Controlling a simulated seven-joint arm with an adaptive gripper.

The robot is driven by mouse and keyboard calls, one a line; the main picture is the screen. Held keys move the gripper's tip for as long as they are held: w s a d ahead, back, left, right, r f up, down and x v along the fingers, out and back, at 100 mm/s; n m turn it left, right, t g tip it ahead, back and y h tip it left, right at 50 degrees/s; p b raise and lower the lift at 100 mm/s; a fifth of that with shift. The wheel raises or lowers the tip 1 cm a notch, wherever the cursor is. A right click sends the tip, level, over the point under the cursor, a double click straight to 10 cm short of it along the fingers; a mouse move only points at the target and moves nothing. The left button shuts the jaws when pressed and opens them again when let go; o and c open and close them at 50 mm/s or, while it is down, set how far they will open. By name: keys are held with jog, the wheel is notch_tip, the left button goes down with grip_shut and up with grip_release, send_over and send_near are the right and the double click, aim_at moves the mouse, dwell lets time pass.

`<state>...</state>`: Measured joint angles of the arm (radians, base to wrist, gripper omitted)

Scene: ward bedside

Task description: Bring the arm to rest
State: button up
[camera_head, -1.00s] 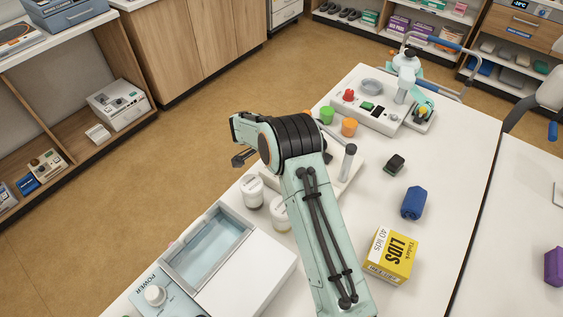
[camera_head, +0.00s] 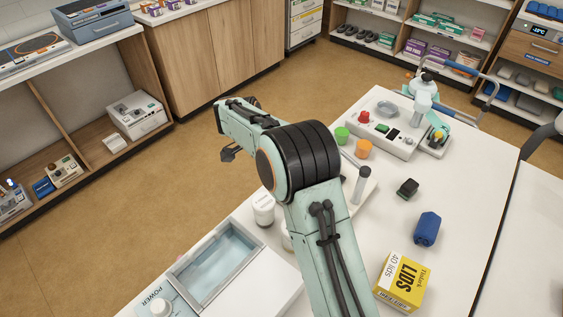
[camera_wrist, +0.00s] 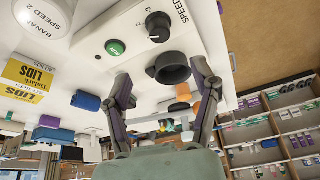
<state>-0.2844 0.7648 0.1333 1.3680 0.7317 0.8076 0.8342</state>
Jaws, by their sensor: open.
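My arm is raised over the near left part of the white table (camera_head: 480,180). My gripper (camera_head: 229,153) shows in the head view past the table's left edge, over the floor, partly hidden by the wrist. In the wrist view my gripper (camera_wrist: 160,80) has its two dark fingers spread wide apart, with nothing held between them. A white device with a black knob (camera_wrist: 158,27), a green button (camera_wrist: 115,47) and a black round socket (camera_wrist: 172,68) shows beyond the fingers; I cannot tell how far off it is.
A yellow lids box (camera_head: 402,282), a blue object (camera_head: 426,229), a small dark block (camera_head: 407,188), orange (camera_head: 364,149) and green (camera_head: 342,135) cups and a white jar (camera_head: 263,209) stand on the table. A water bath (camera_head: 216,257) is at front left. Shelves (camera_head: 60,130) line the left.

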jog(key=d+r+m+t, duration=0.15)
jog(key=d+r, duration=0.35)
jog(key=r, duration=0.6)
jog(key=s+d+r+n+t+y, duration=0.15)
jog(key=s+d+r, duration=0.35)
jog(key=s+r, duration=0.5)
jog(key=s+a+f+n+g+y, duration=0.1)
jog(key=s+f+n, duration=0.5)
jog(key=s, duration=0.6)
jog(key=s+a+f+n+g+y, duration=0.2)
jog(key=s+a+f+n+g, duration=0.2)
jog(key=s, duration=0.9)
notch_tip(320, 180, down, 2)
jog(key=n, duration=0.3)
jog(key=shift+a+f, duration=0.15)
jog(key=shift+f, duration=0.05)
